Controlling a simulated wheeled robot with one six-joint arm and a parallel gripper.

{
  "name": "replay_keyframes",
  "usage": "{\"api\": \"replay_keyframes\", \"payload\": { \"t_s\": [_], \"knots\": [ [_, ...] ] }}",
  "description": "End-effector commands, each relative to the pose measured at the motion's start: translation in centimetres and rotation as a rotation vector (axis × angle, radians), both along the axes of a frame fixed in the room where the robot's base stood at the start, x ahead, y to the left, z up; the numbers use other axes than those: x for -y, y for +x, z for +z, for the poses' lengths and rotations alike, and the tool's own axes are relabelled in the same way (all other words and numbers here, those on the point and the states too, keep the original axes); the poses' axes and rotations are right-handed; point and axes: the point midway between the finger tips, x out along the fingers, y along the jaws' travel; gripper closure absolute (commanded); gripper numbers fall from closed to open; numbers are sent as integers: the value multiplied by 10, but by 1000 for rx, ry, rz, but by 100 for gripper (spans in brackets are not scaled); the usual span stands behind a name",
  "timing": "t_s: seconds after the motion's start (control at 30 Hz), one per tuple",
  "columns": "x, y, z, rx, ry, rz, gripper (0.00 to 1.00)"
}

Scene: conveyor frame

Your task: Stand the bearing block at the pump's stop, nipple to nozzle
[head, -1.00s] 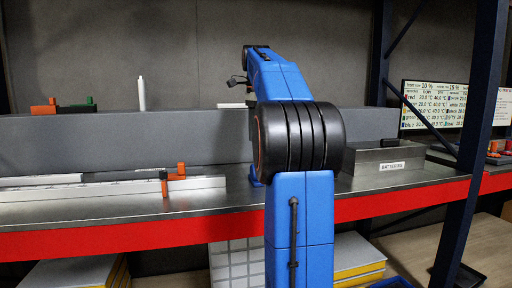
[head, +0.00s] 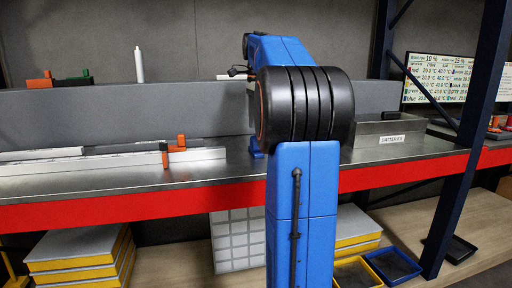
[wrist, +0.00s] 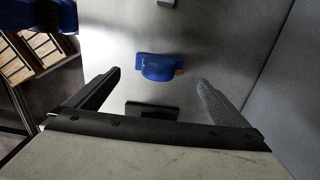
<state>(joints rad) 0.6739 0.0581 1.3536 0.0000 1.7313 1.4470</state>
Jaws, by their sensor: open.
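A blue block (wrist: 160,67) with a small brass-coloured tip at its right side lies on the grey surface in the wrist view; it looks like the bearing block. My gripper (wrist: 160,77) is open, one finger to the left of the block and one to the right, both apart from it in the picture. I cannot tell the height between them. A small dark block (wrist: 151,110) sits nearer the gripper's palm. In the head view my blue arm hides the gripper and the block. I cannot make out the pump or its nozzle for sure.
The metal shelf (head: 110,187) has a red front edge. A pale rail with an orange clamp (head: 181,143) lies on its left part. A metal bin labelled BATTERIES (head: 393,139) stands to the right, and a dark blue upright (head: 478,125) rises beyond it.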

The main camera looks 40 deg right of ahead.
Motion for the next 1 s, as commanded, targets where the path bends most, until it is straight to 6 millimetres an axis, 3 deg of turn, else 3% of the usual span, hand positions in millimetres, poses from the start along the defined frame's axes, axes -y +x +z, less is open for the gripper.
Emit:
{"api": "replay_keyframes", "payload": {
  "t_s": [0.33,0.7,0.97,1.0],
  "knots": [
    [-1,0,-24,0,0,0,0],
    [-5,-1,-68,0,0,0,0],
    [-5,-1,-70,1,-1,0,0],
    [-5,-1,-70,1,-1,0,5]
  ]
}}
